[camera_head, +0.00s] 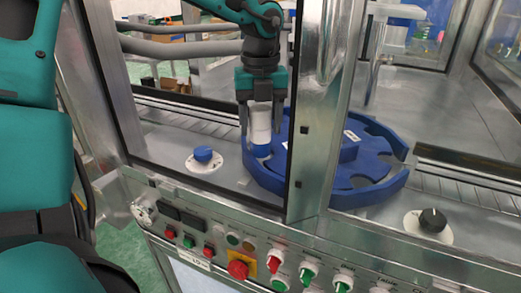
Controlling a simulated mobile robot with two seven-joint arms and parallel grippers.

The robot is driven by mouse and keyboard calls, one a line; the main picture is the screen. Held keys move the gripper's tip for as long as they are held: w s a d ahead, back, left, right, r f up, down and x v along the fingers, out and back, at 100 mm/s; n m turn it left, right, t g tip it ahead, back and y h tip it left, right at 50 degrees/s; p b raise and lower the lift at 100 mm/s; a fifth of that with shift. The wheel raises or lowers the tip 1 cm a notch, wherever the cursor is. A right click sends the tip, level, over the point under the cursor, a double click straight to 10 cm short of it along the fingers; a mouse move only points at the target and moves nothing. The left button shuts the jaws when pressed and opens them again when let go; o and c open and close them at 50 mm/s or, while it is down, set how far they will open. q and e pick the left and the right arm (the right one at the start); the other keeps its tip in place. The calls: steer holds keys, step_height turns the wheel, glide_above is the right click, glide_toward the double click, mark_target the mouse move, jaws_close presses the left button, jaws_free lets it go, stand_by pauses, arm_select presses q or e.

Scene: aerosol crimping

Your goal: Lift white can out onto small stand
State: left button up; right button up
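The white can (261,128) is upright at the left part of the blue notched carousel (375,192), behind the machine's glass. Its lower end is at a blue part, and I cannot tell whether it rests there or is raised. My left gripper (263,118) points straight down with one finger on each side of the can. Whether the fingers press on it is too small to tell. A small blue-topped round stand (203,155) on a white disc is left of the can, with nothing on it. My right gripper is not in view.
A metal door frame post (318,120) stands in front of the carousel's middle and hides part of it. A black knob (432,220) on a white disc is at the right. A control panel with coloured buttons (238,270) runs along the front. Bare metal deck lies around the small stand.

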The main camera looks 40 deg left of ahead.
arm_select(q)
jaws_close()
stand_by(0.3)
steer(key=shift+r, duration=0.1)
